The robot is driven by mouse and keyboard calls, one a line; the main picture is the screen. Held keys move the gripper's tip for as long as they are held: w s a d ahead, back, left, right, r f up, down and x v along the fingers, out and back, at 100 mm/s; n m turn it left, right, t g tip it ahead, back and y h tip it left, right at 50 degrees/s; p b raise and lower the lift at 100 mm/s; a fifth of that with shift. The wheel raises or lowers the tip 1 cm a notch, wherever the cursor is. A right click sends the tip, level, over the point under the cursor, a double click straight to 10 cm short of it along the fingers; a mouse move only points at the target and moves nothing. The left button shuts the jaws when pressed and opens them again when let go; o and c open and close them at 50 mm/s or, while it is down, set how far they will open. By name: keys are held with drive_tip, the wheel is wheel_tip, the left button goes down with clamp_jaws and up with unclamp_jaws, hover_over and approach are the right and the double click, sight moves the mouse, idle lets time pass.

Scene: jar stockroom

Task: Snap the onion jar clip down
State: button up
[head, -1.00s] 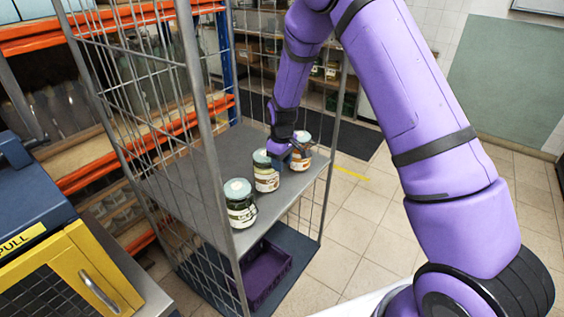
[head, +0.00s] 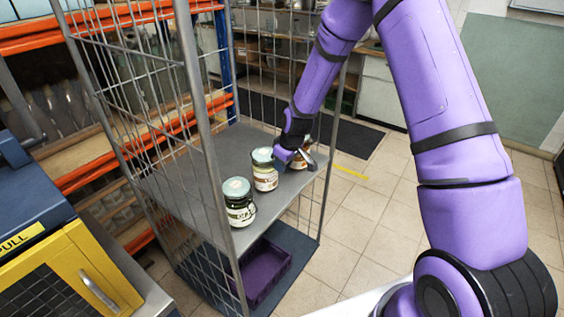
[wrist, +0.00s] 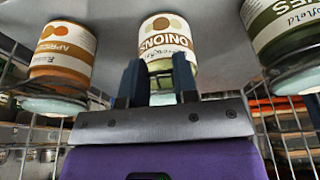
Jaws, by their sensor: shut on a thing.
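The onion jar (wrist: 166,42) is in the middle of the wrist view, upside down there, with a white and brown label and a pale lid (wrist: 162,99). It also shows in the head view as the middle jar (head: 266,179) on the grey shelf. My gripper (wrist: 158,76) has its two dark fingers at the lid end of this jar, with a gap between them. In the head view my gripper (head: 283,156) is at the right side of the jar's lid. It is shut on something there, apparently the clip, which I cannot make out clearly.
The green one (head: 239,205) is nearest in the head view. Wire cage walls (head: 150,105) enclose the shelf (head: 180,190). A purple crate (head: 265,275) sits below.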

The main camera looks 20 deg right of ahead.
sight(275, 172)
drive_tip(key=f+t+y, duration=0.1)
drive_tip(key=t, duration=0.1)
drive_tip(key=f+t+y, duration=0.1)
drive_tip(key=t+y, duration=0.1)
drive_tip(key=s+f+t+y, duration=0.1)
drive_tip(key=t, duration=0.1)
drive_tip(key=shift+d+f+t+y, duration=0.1)
drive_tip(key=shift+d+t+y, duration=0.2)
drive_tip(key=shift+t+y, duration=0.1)
drive_tip(key=f+t+y, duration=0.1)
drive_tip(key=t+y, duration=0.1)
drive_tip(key=t, duration=0.1)
drive_tip(key=shift+w+a+f+t, duration=0.15)
drive_tip(key=shift+w+f+t, duration=0.05)
drive_tip(key=shift+f+t, duration=0.15)
drive_tip(key=shift+w+a+f+t+y, duration=0.2)
drive_tip(key=shift+f+t+y, duration=0.15)
drive_tip(key=shift+t+y, duration=0.45)
drive_tip(key=shift+w+a+f+t+y, duration=0.1)
drive_tip(key=shift+w+f+t+y, duration=0.15)
drive_tip(key=shift+t+y, duration=0.5)
drive_tip(key=o, duration=0.9)
drive_tip(key=v, duration=1)
drive_tip(key=shift+s+d+f, duration=0.15)
drive_tip(key=shift+s+f, duration=0.1)
drive_tip(key=shift+s, duration=0.05)
